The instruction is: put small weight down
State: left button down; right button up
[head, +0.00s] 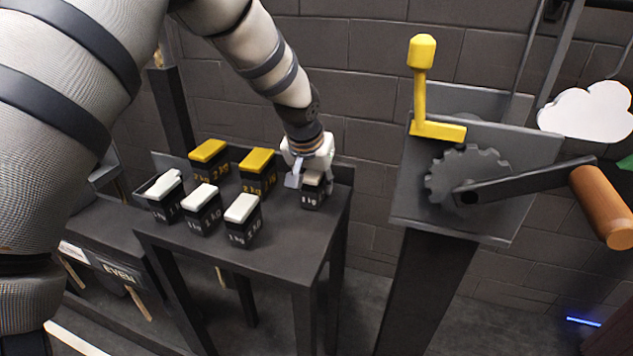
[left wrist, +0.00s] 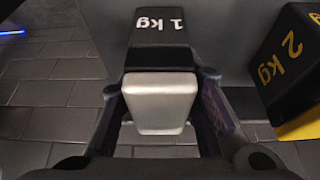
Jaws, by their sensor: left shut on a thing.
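My left gripper (head: 309,176) is at the right back part of the black table (head: 285,258). It is shut on a small 1 kg weight (head: 313,198), a dark block with a pale top. In the left wrist view the weight (left wrist: 160,55) shows its "1 kg" label and its light grip (left wrist: 160,100) sits between the two fingers (left wrist: 160,115). The weight is at or close to the table top; I cannot tell whether it touches. My right gripper is in neither view.
Three white-topped 1 kg weights (head: 240,222) (head: 201,212) (head: 163,197) stand on the table's left and front. Two yellow-topped 2 kg weights (head: 209,160) (head: 257,173) stand behind. A grey stand (head: 440,200) with a gear, yellow lever (head: 421,85) and brown-handled crank (head: 602,208) is at the right.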

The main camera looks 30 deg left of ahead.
pick_arm(q)
jog(key=c, duration=1.2)
grip_release()
jog(key=shift+f, duration=0.15)
jog(key=p+v, duration=0.1)
jog(key=v, duration=1)
jog(key=shift+r+p, duration=0.25)
jog(key=shift+p, duration=0.05)
jog(key=shift+s+d+r, duration=0.1)
jog(key=shift+s+r, duration=0.15)
jog(key=shift+r, duration=0.1)
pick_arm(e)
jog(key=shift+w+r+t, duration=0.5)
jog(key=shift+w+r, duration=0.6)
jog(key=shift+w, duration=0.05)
